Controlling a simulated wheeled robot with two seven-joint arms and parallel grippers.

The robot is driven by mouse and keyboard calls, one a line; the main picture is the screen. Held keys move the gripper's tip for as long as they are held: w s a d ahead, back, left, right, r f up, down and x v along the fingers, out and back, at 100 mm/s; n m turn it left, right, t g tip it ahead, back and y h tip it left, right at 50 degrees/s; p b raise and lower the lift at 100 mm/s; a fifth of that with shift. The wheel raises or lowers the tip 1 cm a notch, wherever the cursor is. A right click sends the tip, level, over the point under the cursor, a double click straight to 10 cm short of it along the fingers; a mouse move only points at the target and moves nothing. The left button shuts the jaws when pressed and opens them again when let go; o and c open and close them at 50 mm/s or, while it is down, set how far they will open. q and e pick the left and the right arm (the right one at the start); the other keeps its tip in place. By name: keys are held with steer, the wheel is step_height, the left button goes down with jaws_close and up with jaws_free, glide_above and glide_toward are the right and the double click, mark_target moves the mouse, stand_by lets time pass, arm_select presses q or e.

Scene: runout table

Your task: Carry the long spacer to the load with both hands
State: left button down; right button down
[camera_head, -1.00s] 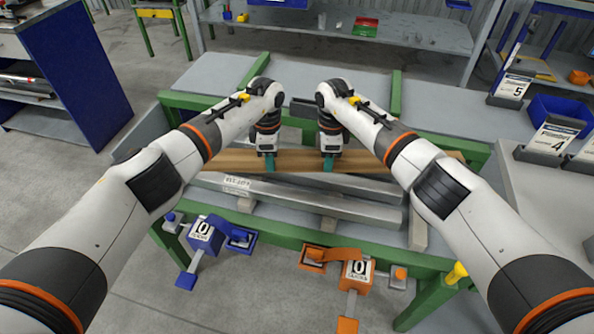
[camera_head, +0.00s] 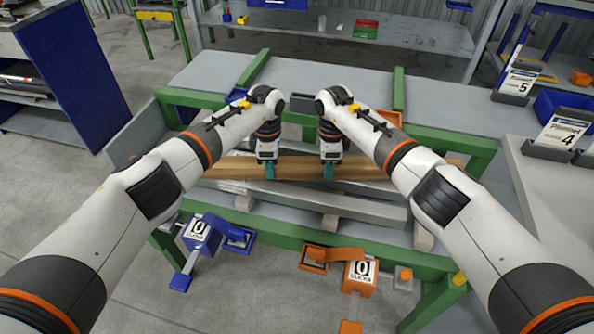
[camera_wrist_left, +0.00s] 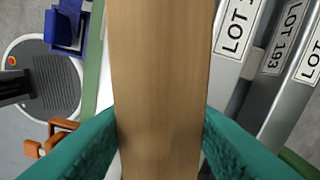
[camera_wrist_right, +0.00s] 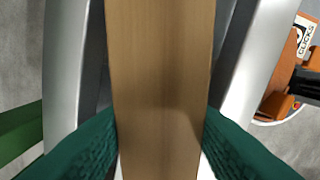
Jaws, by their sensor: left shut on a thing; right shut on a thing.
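The long spacer (camera_head: 298,168) is a brown wooden beam lying crosswise in the head view, above or along the back of the load. My left gripper (camera_head: 270,171) is shut on it left of its middle; my right gripper (camera_head: 328,171) is shut on it a short way to the right. The beam also fills the middle of the left wrist view (camera_wrist_left: 160,80) and right wrist view (camera_wrist_right: 160,80), between teal fingers. The load's grey metal bars (camera_head: 300,202) lie in front of and below the spacer, with LOT labels in the left wrist view. Whether the spacer touches them is unclear.
A blue device (camera_head: 203,236) and an orange device (camera_head: 360,277) with 0 CLICKS labels stand at the near green table rail (camera_head: 280,238). Numbered signs (camera_head: 560,134) stand on a bench at right.

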arm_select(q)
steer(key=shift+f, duration=0.4)
arm_select(e)
steer(key=shift+f, duration=0.45)
arm_select(q)
steer(key=c, duration=0.8)
jaws_free()
steer(key=shift+r, duration=0.2)
arm_select(e)
steer(key=c, duration=0.8)
jaws_free()
steer(key=shift+r, duration=0.2)
arm_select(q)
step_height(320, 180, up, 11)
steer(key=shift+f, duration=0.1)
arm_select(e)
steer(key=shift+r, duration=0.15)
arm_select(q)
steer(key=shift+r, duration=0.55)
arm_select(e)
step_height(320, 180, up, 12)
steer(key=shift+f, duration=0.1)
